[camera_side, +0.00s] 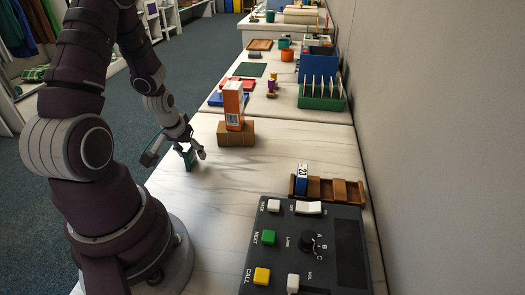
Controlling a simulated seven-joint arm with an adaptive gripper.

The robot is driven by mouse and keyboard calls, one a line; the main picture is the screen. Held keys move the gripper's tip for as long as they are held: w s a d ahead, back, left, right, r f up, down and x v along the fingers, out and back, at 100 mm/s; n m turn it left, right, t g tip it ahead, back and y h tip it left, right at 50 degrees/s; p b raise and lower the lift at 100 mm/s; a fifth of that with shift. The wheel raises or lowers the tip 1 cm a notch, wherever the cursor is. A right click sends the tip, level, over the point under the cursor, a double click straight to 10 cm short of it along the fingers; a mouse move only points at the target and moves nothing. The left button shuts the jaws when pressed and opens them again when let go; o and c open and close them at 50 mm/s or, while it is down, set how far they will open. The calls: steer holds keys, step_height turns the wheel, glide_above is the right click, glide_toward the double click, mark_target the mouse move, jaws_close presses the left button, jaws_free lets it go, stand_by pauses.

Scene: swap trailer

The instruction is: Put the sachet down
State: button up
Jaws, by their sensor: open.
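My gripper (194,158) is low over the left side of the pale table, with its fingers pointing down. It is open. A small dark green item (189,160), which looks like the sachet, is between or just beside the fingers and stands roughly upright. It seems to be at the table surface, but I cannot tell whether a finger touches it. The fingers partly hide it.
An orange and white box (234,105) stands on a brown block (236,139) behind and right of my gripper. A wooden rack (339,190) holds a blue numbered piece (302,179). A dark control panel (335,255) fills the front right. The middle table is clear.

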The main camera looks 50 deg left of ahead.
steer(key=shift+r, duration=0.1)
steer(key=shift+r, duration=0.35)
steer(key=v, duration=1.1)
steer(key=w+d+r+m+t+h, duration=0.1)
steer(key=d+r+m, duration=0.3)
steer(key=d, duration=0.4)
steer(key=w+d+r+m+t+h, duration=0.1)
steer(key=d+r+m, duration=0.3)
steer(key=d, duration=0.4)
steer(key=shift+r+m+h, duration=0.4)
steer(key=shift+m+h, duration=0.1)
steer(key=shift+h, duration=0.1)
